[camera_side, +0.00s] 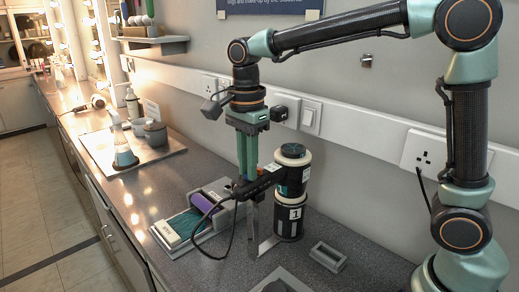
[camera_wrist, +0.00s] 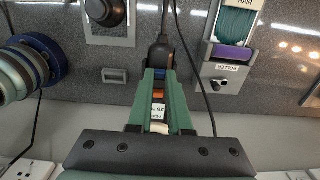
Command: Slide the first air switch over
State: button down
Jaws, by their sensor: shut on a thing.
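A black hair dryer (camera_side: 298,177) rests in a dark cylindrical holder (camera_side: 289,222) marked 1, with its handle reaching out to the left. My gripper (camera_side: 246,178) points down over that handle. In the wrist view its two green fingers (camera_wrist: 158,92) lie close on either side of the handle (camera_wrist: 157,58). A blue piece (camera_wrist: 157,74), an orange piece (camera_wrist: 158,95) and a white label (camera_wrist: 157,117) show between the fingers. I cannot tell which of these is the first air switch, or its position. My gripper hides the dryer body in the wrist view.
The dryer's cord (camera_side: 230,236) loops onto the counter. A tray with a purple roller (camera_side: 203,203) and teal item stands left. A small grey frame (camera_side: 328,257) lies right of the holder. The wall with sockets (camera_side: 425,153) is close behind. A mat (camera_side: 105,148) bears jars farther off.

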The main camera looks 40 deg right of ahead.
jog(key=shift+a, duration=0.45)
dwell(0.6)
jog(key=c, duration=0.9)
grip_release()
jog(key=shift+r, duration=3.05)
notch_tip(320, 180, up, 12)
send_over(245, 181)
